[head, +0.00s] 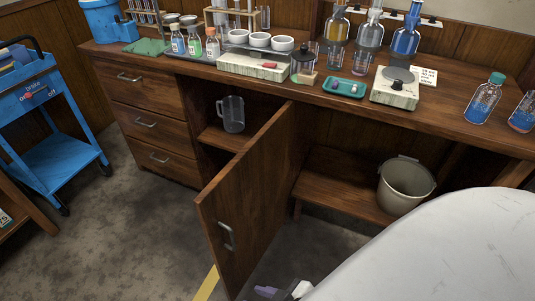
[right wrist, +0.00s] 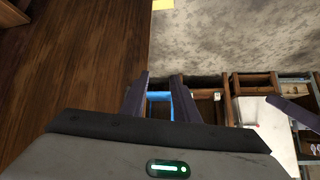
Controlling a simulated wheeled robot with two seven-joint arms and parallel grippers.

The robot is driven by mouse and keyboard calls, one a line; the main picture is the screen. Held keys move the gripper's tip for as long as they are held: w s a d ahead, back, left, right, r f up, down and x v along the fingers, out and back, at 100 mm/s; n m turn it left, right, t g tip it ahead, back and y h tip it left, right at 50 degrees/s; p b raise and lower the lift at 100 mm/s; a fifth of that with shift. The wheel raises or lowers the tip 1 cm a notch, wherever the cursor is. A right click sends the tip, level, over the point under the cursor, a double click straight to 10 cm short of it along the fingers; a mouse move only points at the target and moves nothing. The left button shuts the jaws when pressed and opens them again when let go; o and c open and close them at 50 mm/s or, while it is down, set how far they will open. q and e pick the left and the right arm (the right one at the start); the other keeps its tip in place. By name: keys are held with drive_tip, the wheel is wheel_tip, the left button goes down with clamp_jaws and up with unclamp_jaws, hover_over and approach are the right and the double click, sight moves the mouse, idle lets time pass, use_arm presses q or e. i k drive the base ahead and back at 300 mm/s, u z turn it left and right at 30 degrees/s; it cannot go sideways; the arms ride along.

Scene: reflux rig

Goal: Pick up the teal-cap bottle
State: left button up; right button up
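The teal-cap bottle (head: 482,101) stands upright on the right part of the wooden counter. It is clear, with blue liquid and a blue label. My right gripper (right wrist: 160,84) shows in the right wrist view with its two dark fingers apart and nothing between them. It is low and far from the bottle, which the right wrist view does not show. A small dark and purple gripper part shows at the bottom edge of the head view, mostly cut off.
Another bottle (head: 522,114) stands just right of the teal-cap bottle. A balance (head: 396,88) and teal tray (head: 344,87) stand to its left. A cabinet door (head: 245,200) hangs open below the counter. A bucket (head: 405,186) sits on the lower shelf. A blue cart (head: 50,130) stands left.

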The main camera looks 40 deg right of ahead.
sight(487, 96)
drive_tip(key=z, duration=1)
drive_tip(key=i, duration=0.2)
drive_tip(key=z, duration=2.2)
drive_tip(key=i, duration=0.25)
drive_tip(key=z, duration=1.05)
drive_tip(key=i, duration=1.05)
drive_tip(key=u, duration=0.15)
